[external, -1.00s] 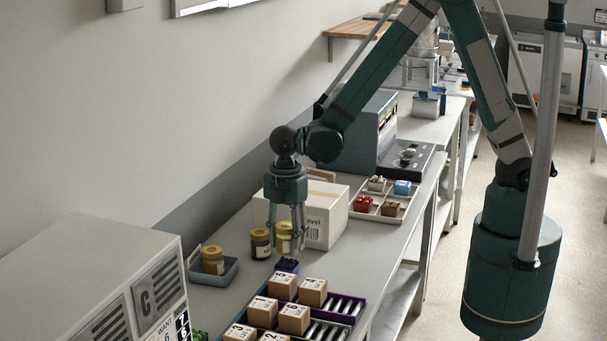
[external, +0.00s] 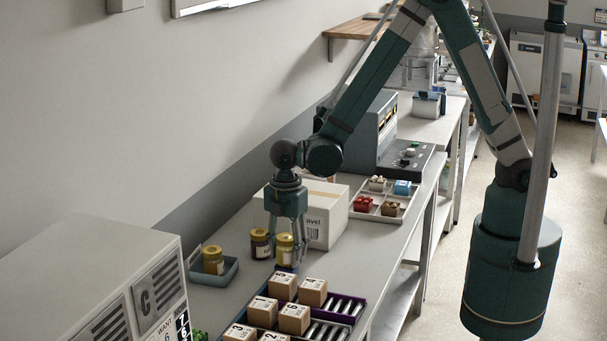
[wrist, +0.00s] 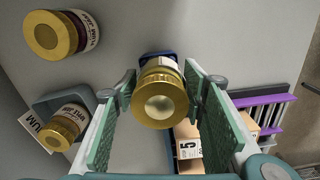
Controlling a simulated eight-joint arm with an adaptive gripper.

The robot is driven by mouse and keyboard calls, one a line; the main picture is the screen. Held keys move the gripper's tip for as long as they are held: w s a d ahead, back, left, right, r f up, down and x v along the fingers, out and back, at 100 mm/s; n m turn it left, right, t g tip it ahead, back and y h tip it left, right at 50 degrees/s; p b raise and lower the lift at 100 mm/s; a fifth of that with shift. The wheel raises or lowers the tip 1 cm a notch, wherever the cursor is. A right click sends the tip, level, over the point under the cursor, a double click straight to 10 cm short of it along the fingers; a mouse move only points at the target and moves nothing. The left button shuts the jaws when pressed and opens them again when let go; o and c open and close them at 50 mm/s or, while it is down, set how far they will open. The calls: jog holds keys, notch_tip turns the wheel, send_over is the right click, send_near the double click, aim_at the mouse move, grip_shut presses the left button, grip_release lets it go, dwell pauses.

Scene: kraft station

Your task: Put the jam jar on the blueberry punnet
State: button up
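A jam jar with a gold lid (external: 284,240) is upright between the fingers of my gripper (external: 287,254). In the wrist view the jar's lid (wrist: 160,104) faces the camera, and the green finger pads of my gripper (wrist: 160,78) close on both sides of its body. The dark blue blueberry punnet (wrist: 144,58) shows just beyond the jar in the wrist view, mostly hidden by it. In the external view the punnet is largely covered by the jar and fingers. The jar is over the punnet; I cannot tell whether they touch.
A dark jar with a gold lid (external: 260,244) stands close left of my gripper. Another jar (external: 213,261) sits in a small blue-grey tray (external: 230,273). A white carton (external: 328,214) stands behind. Numbered boxes (external: 283,287) fill a rack in front.

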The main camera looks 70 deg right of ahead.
jog(key=shift+o, duration=1.2)
jog(key=shift+r, duration=0.25)
jog(key=shift+r, duration=5.95)
jog(key=shift+d+r, duration=0.1)
